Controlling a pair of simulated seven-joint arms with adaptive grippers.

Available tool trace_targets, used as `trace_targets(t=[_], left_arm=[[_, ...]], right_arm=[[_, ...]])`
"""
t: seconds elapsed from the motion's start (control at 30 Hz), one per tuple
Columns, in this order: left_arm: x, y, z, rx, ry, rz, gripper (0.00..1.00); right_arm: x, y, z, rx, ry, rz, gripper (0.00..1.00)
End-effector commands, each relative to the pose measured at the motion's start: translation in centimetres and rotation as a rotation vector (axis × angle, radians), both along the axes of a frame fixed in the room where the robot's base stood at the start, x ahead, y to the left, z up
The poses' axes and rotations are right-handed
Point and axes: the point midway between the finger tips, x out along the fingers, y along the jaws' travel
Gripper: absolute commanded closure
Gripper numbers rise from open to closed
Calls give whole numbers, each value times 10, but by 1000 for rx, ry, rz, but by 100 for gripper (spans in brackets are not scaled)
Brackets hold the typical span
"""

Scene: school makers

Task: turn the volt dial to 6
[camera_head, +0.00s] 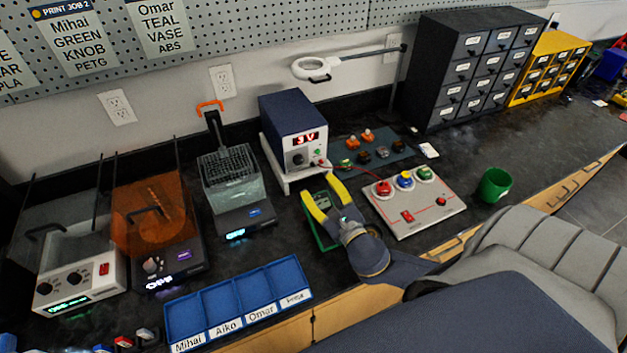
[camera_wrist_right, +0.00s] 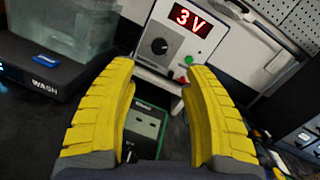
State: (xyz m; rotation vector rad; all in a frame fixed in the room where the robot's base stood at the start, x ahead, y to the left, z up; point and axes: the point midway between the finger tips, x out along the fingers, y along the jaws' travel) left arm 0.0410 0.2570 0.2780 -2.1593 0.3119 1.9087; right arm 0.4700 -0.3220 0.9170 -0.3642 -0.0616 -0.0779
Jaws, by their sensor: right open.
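The power supply (camera_head: 289,119) is a navy and white box on a white stand at the back of the bench, with its red display (camera_head: 306,138) reading 3 V. Its volt dial (camera_wrist_right: 159,46) is a dark round knob on a grey square plate, left below the display (camera_wrist_right: 187,19) in the right wrist view. My right gripper (camera_head: 323,188) has yellow fingers, open and empty, in front of the supply and apart from it. In the wrist view its fingertips (camera_wrist_right: 160,68) spread below the dial. My left gripper is not in view.
A green-framed device (camera_head: 323,238) lies beneath my right gripper. A wash unit (camera_head: 240,220) stands left of the supply. A panel with coloured buttons (camera_head: 421,212) and a green cup (camera_head: 494,186) are to the right. A blue labelled tray (camera_head: 233,293) lies in front.

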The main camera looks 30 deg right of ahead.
Motion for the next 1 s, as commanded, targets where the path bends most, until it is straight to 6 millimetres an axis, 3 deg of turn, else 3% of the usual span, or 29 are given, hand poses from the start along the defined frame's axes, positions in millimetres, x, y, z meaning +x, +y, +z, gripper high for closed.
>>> trace_targets(t=[0.57,0.83,1.0], left_arm=[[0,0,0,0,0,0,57],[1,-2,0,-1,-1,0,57],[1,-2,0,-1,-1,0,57]], right_arm=[[-11,1,0,4,-1,-1,50],[-54,20,4,308,27,-69,50],[-57,22,5,371,31,-88,50]])
